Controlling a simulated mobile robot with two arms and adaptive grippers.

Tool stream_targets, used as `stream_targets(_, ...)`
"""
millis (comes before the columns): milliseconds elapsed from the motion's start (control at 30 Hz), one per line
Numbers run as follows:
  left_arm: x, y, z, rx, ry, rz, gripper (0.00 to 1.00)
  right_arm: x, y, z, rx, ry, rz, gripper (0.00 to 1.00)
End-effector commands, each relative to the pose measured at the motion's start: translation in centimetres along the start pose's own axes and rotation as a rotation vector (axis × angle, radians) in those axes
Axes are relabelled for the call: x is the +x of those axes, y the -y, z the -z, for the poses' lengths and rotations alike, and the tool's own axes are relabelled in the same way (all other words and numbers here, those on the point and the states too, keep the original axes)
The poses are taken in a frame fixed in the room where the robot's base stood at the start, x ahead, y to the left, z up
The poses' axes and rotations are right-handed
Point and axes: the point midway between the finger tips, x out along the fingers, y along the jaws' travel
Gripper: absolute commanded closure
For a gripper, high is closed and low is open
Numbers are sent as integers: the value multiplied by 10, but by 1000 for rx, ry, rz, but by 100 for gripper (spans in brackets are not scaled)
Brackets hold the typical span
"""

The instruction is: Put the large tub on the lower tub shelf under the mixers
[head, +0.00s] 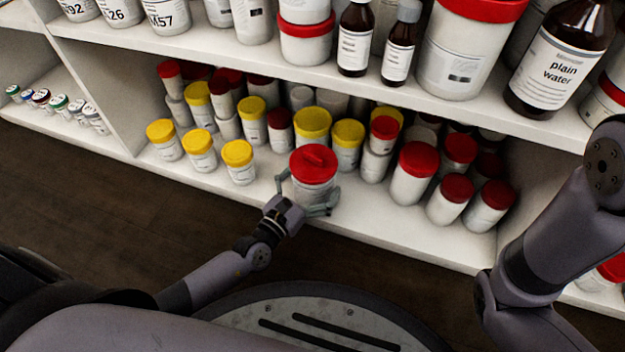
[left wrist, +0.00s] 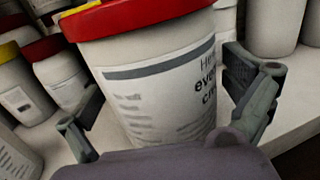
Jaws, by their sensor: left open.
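The large tub (head: 313,168) is white with a red lid that has a raised handle. It stands upright at the front edge of the lower shelf (head: 395,222), in the middle of the head view. My left gripper (head: 308,194) is open, with one finger on each side of the tub. The left wrist view shows the tub's printed label (left wrist: 160,95) between the spread fingers, with visible gaps beside them. The tub's base is hidden behind the gripper, so I cannot tell exactly how it rests. My right gripper is out of view; only my right arm shows.
Yellow-lidded tubs (head: 238,160) and red-lidded tubs (head: 415,172) crowd the shelf behind and beside the large tub. The upper shelf (head: 480,105) holds brown bottles (head: 398,45) and more tubs. Bare shelf shows along the front edge. Small vials (head: 75,108) stand at left.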

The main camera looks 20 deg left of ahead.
Motion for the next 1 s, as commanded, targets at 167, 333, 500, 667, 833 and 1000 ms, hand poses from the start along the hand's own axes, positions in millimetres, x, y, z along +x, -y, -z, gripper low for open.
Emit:
stream_targets(167,0,0,0,0,0,0,0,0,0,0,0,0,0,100)
stream_targets(333,-3,0,-3,1,-2,0,0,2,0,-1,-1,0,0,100)
stream_targets(500,-33,0,-5,3,-6,2,0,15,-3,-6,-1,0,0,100)
stream_targets(667,-69,0,-5,3,-7,3,0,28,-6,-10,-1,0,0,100)
stream_targets(833,-100,0,-5,2,-4,2,0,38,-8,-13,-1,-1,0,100)
stream_targets(1000,-117,0,-4,1,-1,1,0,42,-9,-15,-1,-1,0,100)
